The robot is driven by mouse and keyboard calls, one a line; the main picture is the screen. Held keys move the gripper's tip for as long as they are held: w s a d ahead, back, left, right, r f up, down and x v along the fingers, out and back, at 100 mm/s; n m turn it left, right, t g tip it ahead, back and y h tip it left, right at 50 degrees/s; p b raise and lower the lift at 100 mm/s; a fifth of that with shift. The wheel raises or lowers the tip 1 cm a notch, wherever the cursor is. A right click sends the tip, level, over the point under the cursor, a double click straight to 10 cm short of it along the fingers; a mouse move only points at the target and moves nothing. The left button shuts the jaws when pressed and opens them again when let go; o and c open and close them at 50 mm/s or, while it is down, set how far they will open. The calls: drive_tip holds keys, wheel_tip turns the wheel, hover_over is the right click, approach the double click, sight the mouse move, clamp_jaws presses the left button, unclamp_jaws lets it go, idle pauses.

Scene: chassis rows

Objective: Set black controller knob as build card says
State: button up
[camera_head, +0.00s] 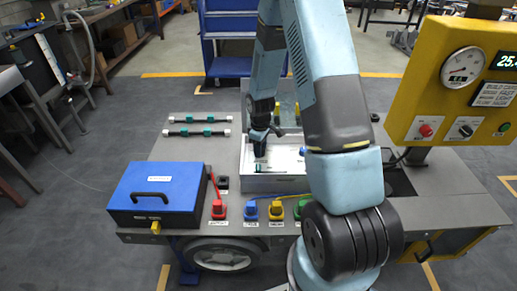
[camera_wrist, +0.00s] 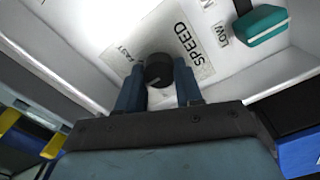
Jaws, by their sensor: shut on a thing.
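The black controller knob (camera_wrist: 159,69) sits on a pale plate (camera_wrist: 200,45) marked SPEED inside a white-walled box. A label reading FAST is at the knob's left, and one that seems to end in LOW is at its upper right. My gripper (camera_wrist: 160,82) has its two blue fingers at either side of the knob, shut on it. The knob's pointer is too small to read surely. In the head view my gripper (camera_head: 260,145) reaches down into the box (camera_head: 280,185), and the knob is hidden. The build card (camera_head: 495,94) is on the yellow panel; its text is too small to read.
A teal piece (camera_wrist: 252,24) lies near the knob. A blue case (camera_head: 157,195) stands left on the bench, with red, blue, yellow and green connectors (camera_head: 250,210) along the front edge. The yellow panel (camera_head: 450,80) with gauge and switches stands right.

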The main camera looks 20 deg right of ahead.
drive_tip(key=shift+w+a, duration=0.15)
drive_tip(key=shift+w, duration=0.05)
drive_tip(key=shift+s+d, duration=0.1)
drive_tip(key=shift+d, duration=0.35)
drive_tip(key=shift+m, duration=0.3)
drive_tip(key=shift+o, duration=0.2)
drive_tip(key=shift+r, duration=0.15)
idle(0.4)
drive_tip(key=o, duration=0.7)
drive_tip(key=shift+w+d, duration=0.1)
drive_tip(key=shift+w, duration=0.1)
drive_tip(key=o, duration=0.3)
drive_tip(key=shift+s, duration=0.1)
drive_tip(key=shift+a, duration=0.2)
wheel_tip(320, 180, up, 14)
drive_tip(key=shift+f, duration=0.25)
